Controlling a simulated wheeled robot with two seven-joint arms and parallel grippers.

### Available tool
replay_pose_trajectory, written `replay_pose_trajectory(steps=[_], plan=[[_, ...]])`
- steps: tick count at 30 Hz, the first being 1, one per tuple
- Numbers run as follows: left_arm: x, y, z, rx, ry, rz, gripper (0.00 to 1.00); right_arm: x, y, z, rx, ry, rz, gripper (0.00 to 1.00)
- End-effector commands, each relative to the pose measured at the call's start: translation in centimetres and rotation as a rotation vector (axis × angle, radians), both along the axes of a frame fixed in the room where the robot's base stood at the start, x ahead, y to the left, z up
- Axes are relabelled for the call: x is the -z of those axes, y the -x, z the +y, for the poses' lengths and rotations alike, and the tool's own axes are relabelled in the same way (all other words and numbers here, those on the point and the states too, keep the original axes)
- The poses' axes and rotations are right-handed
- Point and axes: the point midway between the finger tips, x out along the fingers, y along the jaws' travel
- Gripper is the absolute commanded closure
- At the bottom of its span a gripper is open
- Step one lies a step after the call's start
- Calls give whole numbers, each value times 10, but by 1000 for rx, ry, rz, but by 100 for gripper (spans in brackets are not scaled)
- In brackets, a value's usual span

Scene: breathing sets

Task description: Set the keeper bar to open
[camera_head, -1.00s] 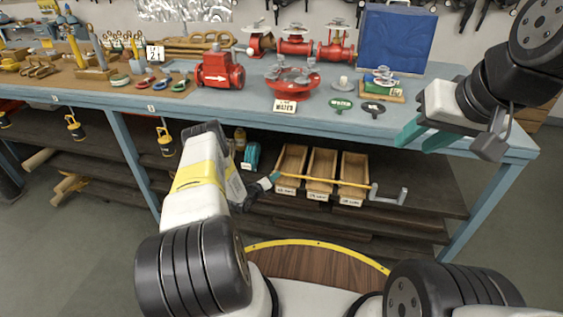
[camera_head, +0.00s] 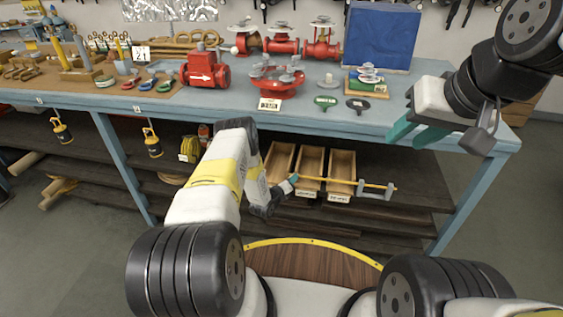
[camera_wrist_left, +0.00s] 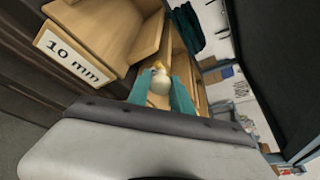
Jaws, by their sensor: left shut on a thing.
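The keeper bar (camera_head: 340,181) is a thin yellow rod lying level across the fronts of the middle and right wooden bins under the bench. Its right end runs through a grey bracket (camera_head: 376,192). My left gripper (camera_head: 293,181) is at the bar's left end, in front of the bins. In the left wrist view its teal fingers are shut on a cream knob (camera_wrist_left: 160,88) with a bit of yellow behind it. The left bin (camera_head: 279,160) has no bar across most of its front. My right gripper (camera_head: 417,133) is open and empty near the bench's front edge.
The middle bin (camera_head: 311,165) and right bin (camera_head: 341,168) stand beside the left one on the shelf. A bin labelled 10 mm (camera_wrist_left: 75,58) is close to my left fingers. Red valves (camera_head: 205,70) and tags crowd the blue bench top (camera_head: 330,118) above.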

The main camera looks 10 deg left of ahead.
Motion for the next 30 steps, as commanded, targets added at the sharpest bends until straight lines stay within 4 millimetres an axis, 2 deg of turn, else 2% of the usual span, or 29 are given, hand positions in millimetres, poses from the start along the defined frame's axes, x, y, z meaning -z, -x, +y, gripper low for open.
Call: replay_pose_trajectory(steps=[1, 6, 12, 15, 22, 30], plan=[[-1, -1, -23, 8, -2, -3, 100, 0, 0, 0, 0, 0, 0, 64], [-2, 2, -84, 10, -3, -4, 100, 0, 0, 0, 0, 0, 0, 64], [-2, 4, -144, 7, -2, -7, 100, 0, 0, 0, 0, 0, 0, 64], [-2, 4, -167, 5, -1, -6, 100, 0, 0, 0, 0, 0, 0, 64], [-2, 5, -202, 0, 0, -7, 100, 0, 0, 0, 0, 0, 0, 64], [-2, 4, -213, -5, 1, -5, 100, 0, 0, 0, 0, 0, 0, 64]])
